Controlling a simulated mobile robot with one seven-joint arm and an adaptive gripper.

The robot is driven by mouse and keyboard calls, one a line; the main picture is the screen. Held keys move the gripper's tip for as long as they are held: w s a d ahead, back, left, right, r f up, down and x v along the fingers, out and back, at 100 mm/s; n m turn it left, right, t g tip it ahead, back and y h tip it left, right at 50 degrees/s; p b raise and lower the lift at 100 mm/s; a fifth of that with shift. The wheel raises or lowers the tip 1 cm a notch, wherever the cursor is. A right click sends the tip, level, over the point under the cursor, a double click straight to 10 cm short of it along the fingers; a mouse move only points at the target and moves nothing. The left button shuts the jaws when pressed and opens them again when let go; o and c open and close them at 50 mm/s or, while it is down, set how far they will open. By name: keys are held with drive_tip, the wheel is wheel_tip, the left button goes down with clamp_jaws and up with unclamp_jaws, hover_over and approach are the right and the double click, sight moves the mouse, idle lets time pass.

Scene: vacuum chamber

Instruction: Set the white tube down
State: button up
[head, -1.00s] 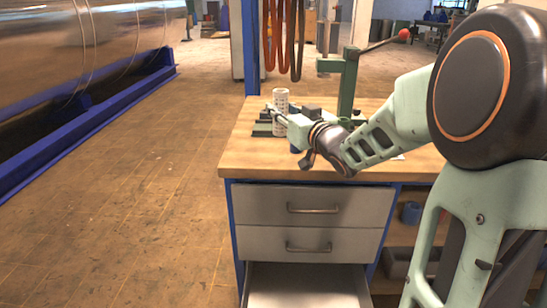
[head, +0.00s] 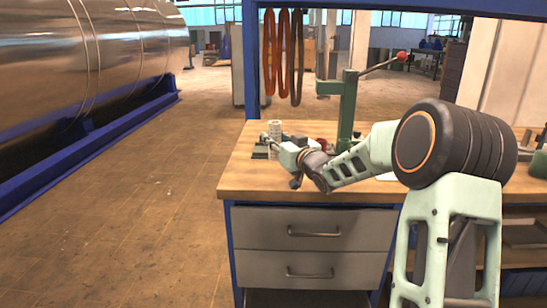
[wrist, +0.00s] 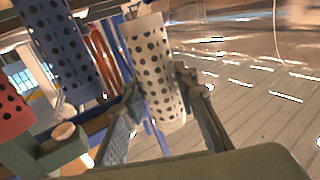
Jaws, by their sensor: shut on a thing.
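The white tube (wrist: 152,65) has dark dots and fills the middle of the wrist view. My gripper (wrist: 158,95) is shut on it, with one finger on each side. In the head view the white tube (head: 275,129) is upright over the far left part of the workbench (head: 244,182). My gripper (head: 270,143) reaches it from the right. The gripper covers part of the tube's lower end, and I cannot tell whether the tube touches the bench top.
A green press (head: 348,105) with a red-knobbed lever stands right of the tube. The wrist view shows a dotted blue tube (wrist: 58,45) and a dotted red thing (wrist: 12,112) close by. Hoses (head: 283,55) hang behind the bench. The front left bench top is clear.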

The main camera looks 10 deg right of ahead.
drive_tip(key=shift+w+f+b, duration=0.25)
drive_tip(key=shift+w+f, duration=0.25)
drive_tip(key=shift+f, duration=0.5)
drive_tip(key=shift+w+f+b, duration=0.2)
drive_tip(key=shift+w+f, duration=0.3)
drive_tip(key=shift+f, duration=0.55)
drive_tip(key=shift+w+f+b, duration=0.25)
drive_tip(key=shift+w+f, duration=0.25)
drive_tip(key=shift+f, duration=0.5)
drive_tip(key=shift+f, duration=0.25)
drive_tip(key=o, duration=1.1)
drive_tip(key=shift+c, duration=0.2)
drive_tip(key=shift+s+r, duration=0.1)
